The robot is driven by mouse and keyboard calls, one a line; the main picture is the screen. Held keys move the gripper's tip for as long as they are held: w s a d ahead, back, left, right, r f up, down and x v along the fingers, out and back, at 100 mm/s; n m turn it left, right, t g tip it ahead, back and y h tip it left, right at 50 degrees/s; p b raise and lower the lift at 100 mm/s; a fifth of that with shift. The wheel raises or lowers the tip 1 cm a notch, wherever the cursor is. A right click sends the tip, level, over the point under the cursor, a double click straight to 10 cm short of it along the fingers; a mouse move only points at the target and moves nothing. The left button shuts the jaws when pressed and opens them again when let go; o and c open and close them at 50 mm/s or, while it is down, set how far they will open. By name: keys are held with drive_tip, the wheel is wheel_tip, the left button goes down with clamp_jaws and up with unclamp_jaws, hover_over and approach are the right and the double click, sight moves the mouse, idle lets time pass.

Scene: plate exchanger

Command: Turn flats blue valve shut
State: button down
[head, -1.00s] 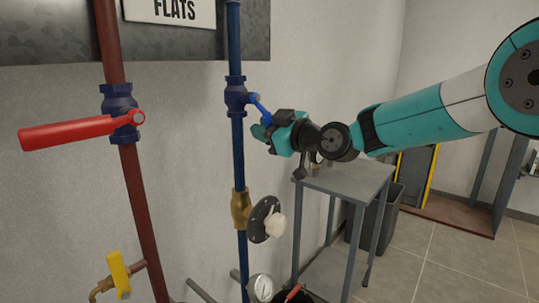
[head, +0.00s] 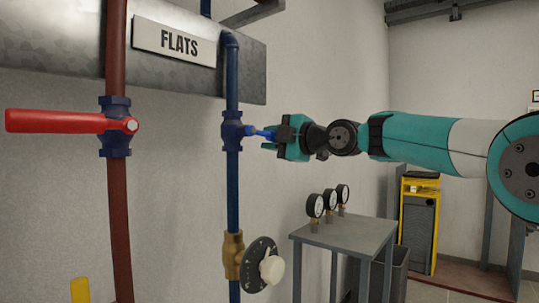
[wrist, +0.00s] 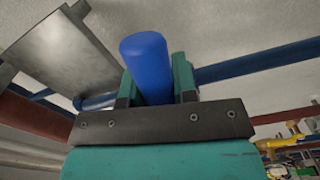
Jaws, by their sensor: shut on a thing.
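The flats blue valve (head: 232,130) sits on the vertical blue pipe (head: 232,185) under the "FLATS" sign (head: 174,41). Its blue handle (head: 262,133) points to the right, roughly level and across the pipe. My gripper (head: 272,139) is shut on the handle from the right. In the wrist view the blue handle (wrist: 146,62) stands between the two teal fingers of my gripper (wrist: 156,85).
A red lever (head: 60,122) on the red pipe (head: 116,70) points left. A brass valve with a round dial (head: 262,266) is below the blue valve. A grey table (head: 345,236) with gauges stands at the right, a yellow-framed unit (head: 419,225) behind it.

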drive_tip(key=shift+w+r+n, duration=0.1)
drive_tip(key=shift+r+n, duration=0.8)
drive_tip(key=shift+n, duration=0.4)
drive_tip(key=shift+d+r, duration=0.1)
drive_tip(key=c, duration=0.9)
unclamp_jaws()
drive_tip(key=shift+b, duration=0.3)
drive_tip(key=b+v, duration=0.4)
drive_tip(key=v, duration=1.3)
drive_tip(key=shift+d+f, duration=0.1)
drive_tip(key=shift+f, duration=0.1)
